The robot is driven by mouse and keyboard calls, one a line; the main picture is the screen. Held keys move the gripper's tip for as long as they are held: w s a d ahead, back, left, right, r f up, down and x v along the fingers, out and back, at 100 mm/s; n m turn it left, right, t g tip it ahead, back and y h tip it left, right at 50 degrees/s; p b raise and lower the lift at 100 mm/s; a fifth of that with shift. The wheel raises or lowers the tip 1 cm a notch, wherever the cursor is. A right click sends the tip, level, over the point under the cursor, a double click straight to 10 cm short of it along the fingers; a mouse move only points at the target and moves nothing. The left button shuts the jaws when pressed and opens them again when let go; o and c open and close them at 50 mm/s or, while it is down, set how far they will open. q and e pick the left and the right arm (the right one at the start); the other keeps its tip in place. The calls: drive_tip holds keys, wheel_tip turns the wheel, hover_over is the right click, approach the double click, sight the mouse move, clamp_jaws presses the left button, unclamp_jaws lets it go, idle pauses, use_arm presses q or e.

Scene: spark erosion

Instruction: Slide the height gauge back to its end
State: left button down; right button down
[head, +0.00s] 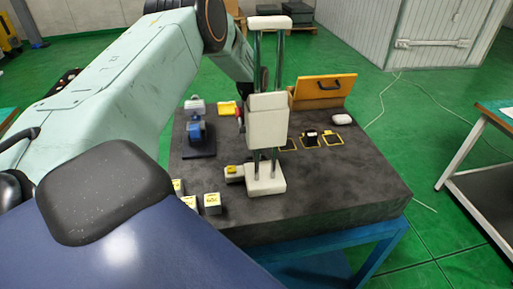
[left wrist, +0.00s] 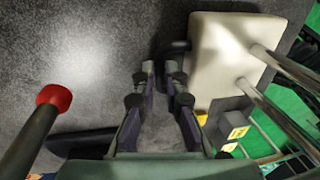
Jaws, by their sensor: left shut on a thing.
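The height gauge (head: 266,125) stands upright on the dark granite plate (head: 340,190). It has a pale base, two metal columns, a pale carriage block and a pale top. My left arm reaches in from the left behind it, and its fingertips are hidden there in the head view. In the left wrist view my left gripper (left wrist: 158,73) is beside the gauge's pale block (left wrist: 225,55), at a dark handle-like part (left wrist: 172,48) on its side. It is shut on the gauge; the exact contact is hard to see. My right gripper is not in view.
A blue and grey device (head: 197,130) stands left on the plate. Small labelled blocks (head: 212,203) lie at the front left edge. An orange open case (head: 323,90) and yellow-framed spots (head: 331,138) are at the back right. A red-tipped dark rod (left wrist: 54,96) is near the gripper.

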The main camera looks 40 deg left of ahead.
use_arm(q)
drive_tip(key=shift+s+a+r, duration=0.1)
drive_tip(key=shift+s+a, duration=0.15)
drive_tip(key=shift+a, duration=0.05)
drive_tip(key=shift+w+d, duration=0.1)
drive_tip(key=shift+w, duration=0.05)
drive_tip(key=c, duration=1.4)
unclamp_jaws()
wheel_tip(320, 180, up, 12)
drive_tip(key=w+a, duration=0.1)
drive_tip(key=shift+a, duration=0.3)
drive_tip(key=shift+f, duration=0.2)
